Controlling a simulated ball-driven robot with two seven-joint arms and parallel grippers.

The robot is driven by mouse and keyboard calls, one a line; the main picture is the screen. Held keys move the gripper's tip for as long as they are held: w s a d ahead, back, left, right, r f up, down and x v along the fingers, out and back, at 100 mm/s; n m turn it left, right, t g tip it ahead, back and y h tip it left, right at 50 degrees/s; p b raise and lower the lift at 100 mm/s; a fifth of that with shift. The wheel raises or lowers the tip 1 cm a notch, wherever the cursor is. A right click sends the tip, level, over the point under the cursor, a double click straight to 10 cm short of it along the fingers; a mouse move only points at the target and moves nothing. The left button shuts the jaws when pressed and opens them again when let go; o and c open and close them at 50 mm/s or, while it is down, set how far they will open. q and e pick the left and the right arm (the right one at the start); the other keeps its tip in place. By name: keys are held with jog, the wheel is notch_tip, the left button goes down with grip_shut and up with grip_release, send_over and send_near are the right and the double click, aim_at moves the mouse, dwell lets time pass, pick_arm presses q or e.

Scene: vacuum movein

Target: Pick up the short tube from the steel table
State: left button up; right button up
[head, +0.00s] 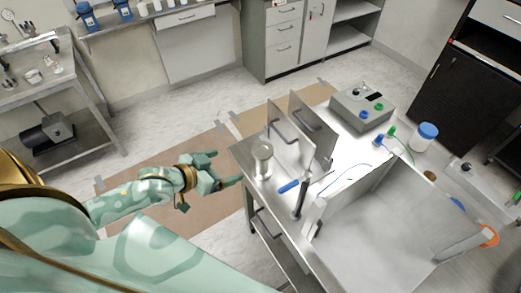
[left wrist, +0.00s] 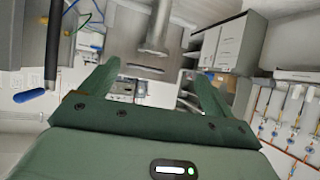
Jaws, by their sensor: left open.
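The short tube (head: 262,160) is a shiny steel cylinder with a round flanged end. It stands at the left corner of the steel table (head: 268,190). My left gripper (head: 223,169) is open and empty, just left of the table edge in the head view, with its fingers pointing toward the tube and a gap between them. In the left wrist view the tube (left wrist: 158,28) shows beyond the open fingers (left wrist: 155,78), roughly in line with the gap and apart from them. My right gripper is not in view.
A blue-handled tool (head: 289,186) and a dark tool (head: 301,200) are right of the tube. Upright steel plates with handles (head: 311,135) stand behind it. A large open steel box (head: 385,225) fills the table's near right. A grey control box (head: 362,107) sits at the back.

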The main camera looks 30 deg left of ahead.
pick_arm(q)
jog(key=w+d, duration=0.1)
jog(key=w, duration=0.1)
jog(key=b, duration=0.2)
send_near(262, 150)
jog(key=x, duration=0.2)
jog(key=f+x, duration=0.1)
jog(key=x, duration=0.1)
jog(key=shift+w+d+f, duration=0.1)
jog(key=shift+w+f, duration=0.15)
jog(key=shift+w, duration=0.15)
jog(key=b+x, duration=0.1)
jog(key=x, duration=0.4)
jog(key=shift+w+d+r, duration=0.1)
jog(key=shift+w+r, duration=0.05)
jog(key=shift+w, duration=0.05)
jog(key=shift+s+r, duration=0.1)
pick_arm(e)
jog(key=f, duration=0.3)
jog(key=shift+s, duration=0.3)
pick_arm(q)
jog(key=c, duration=1.9)
grip_shut()
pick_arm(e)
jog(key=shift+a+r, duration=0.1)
pick_arm(q)
jog(key=shift+r, duration=0.15)
